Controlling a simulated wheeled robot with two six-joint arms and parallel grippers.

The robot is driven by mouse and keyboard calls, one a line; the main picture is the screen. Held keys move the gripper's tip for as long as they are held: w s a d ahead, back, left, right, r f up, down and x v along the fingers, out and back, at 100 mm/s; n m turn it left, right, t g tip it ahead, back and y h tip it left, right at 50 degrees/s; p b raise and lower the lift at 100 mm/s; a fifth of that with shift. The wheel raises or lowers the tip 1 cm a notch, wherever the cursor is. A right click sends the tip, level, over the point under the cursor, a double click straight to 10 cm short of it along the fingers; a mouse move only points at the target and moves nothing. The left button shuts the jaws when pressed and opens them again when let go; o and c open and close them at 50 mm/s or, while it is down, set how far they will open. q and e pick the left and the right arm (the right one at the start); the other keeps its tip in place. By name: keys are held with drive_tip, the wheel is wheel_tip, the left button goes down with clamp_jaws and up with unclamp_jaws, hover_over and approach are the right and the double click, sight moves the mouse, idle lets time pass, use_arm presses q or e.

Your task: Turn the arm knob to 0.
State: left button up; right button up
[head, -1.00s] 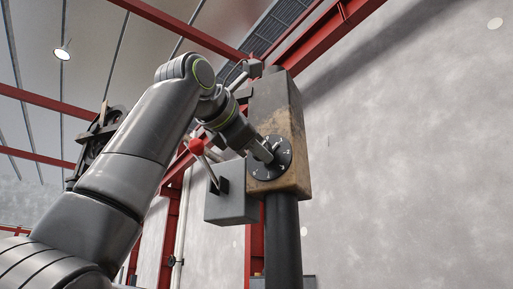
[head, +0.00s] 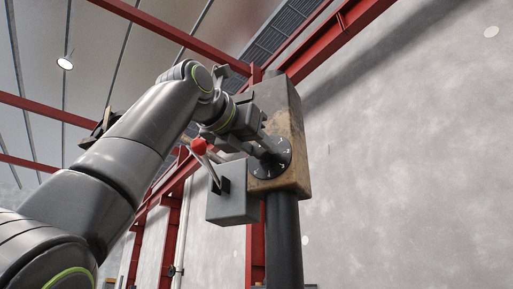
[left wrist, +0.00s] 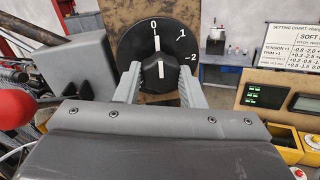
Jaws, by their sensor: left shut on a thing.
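The arm knob (left wrist: 159,72) is black with a white pointer line. It sits on a round black dial (left wrist: 138,45) marked 0, 1 and 2, with 0 at the top in the left wrist view. The pointer line points nearly straight up, toward the 0 mark. My left gripper (left wrist: 158,88) is shut on the knob, one finger on each side. In the head view my left gripper (head: 268,150) reaches the dial (head: 283,168) from the left and hides most of the knob. My right gripper is not in view.
The dial is on a worn box (head: 292,125) atop a dark post (head: 283,235). A grey box (head: 232,205) with a red-balled lever (head: 199,146) stands close left of it. A panel with green displays (left wrist: 268,95) and a setting chart (left wrist: 290,45) are at right in the left wrist view.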

use_arm(q)
drive_tip(key=shift+n, duration=0.3)
idle(0.4)
drive_tip(key=o, duration=1)
drive_tip(key=shift+w, duration=0.1)
drive_tip(key=shift+s+a+f+b, duration=0.1)
drive_tip(key=shift+s+a+b, duration=0.15)
drive_tip(key=shift+s+b, duration=0.2)
drive_tip(key=b+v, duration=0.6)
drive_tip(key=v, duration=1)
drive_tip(key=shift+s+a, duration=0.1)
drive_tip(key=shift+s, duration=0.1)
